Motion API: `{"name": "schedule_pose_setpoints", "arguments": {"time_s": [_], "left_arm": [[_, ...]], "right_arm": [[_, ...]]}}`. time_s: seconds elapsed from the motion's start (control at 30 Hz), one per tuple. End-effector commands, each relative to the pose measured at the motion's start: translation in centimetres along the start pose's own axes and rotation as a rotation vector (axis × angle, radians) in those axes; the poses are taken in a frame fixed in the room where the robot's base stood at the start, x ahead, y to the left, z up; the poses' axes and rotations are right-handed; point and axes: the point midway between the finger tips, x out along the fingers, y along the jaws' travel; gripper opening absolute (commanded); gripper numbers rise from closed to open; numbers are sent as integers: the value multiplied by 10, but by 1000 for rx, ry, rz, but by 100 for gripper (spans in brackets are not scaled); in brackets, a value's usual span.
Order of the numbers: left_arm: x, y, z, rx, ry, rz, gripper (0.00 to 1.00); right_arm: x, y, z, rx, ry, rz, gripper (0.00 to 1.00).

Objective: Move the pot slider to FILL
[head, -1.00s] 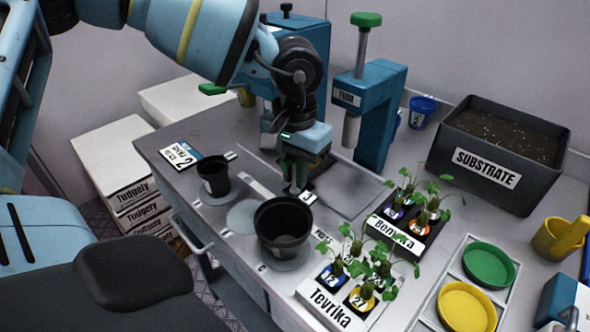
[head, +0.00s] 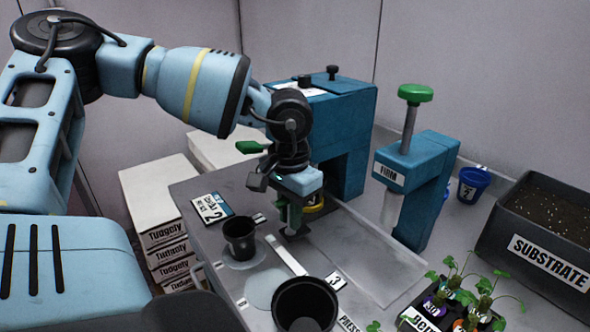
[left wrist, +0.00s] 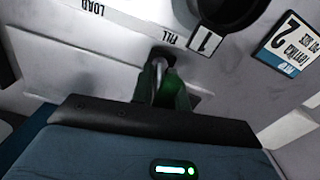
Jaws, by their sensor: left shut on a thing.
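My left gripper (head: 290,223) is low over the bench, beside the small black pot and the label 1. In the left wrist view its green fingers (left wrist: 163,86) are shut on a small grey upright knob, which I take to be the slider's handle (left wrist: 159,68). This is close to the printed word FILL (left wrist: 172,38); the word LOAD (left wrist: 91,7) lies further left. A yellow ring-like thing (head: 315,206) sits behind the gripper, partly hidden. My right gripper is not in view.
A blue press with green knob (head: 415,94) stands behind right. A substrate bin (head: 545,250) and seedling trays (head: 425,316) are at right.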

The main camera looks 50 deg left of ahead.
Motion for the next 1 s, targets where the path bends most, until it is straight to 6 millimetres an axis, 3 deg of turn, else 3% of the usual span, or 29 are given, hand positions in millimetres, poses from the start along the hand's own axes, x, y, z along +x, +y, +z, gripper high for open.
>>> {"name": "schedule_pose_setpoints", "arguments": {"time_s": [0.13,0.17,0.3,0.67,1.0], "left_arm": [[-2,-3,-2,-10,3,-8,0],[-2,-3,-2,-10,3,-8,17],[-2,-3,-2,-8,3,-7,36],[-5,-1,-1,-4,3,-4,36],[-55,-2,-1,-6,6,-5,36]], "right_arm": [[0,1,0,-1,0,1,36],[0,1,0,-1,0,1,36],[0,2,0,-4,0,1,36],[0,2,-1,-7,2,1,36],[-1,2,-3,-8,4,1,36]]}}
